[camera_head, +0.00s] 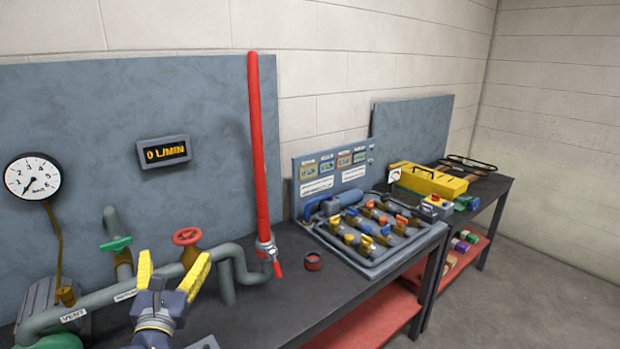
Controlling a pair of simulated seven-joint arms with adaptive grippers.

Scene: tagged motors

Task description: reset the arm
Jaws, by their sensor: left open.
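My left gripper (170,278) is at the lower left of the head view, in front of the grey pipes (105,294). Its two yellow fingers point up and stand apart, with nothing seen between them. It appears in front of the pipe; I cannot tell whether it touches. A red handwheel (187,237) shows just above the fingers, and a green valve handle (116,244) is to the upper left. My right gripper does not show in this view.
A tall red pipe (258,150) rises from a valve with a red lever. A tray (373,265) of several motor-like parts and a yellow box (432,179) stand to the right. A gauge (33,176) hangs left.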

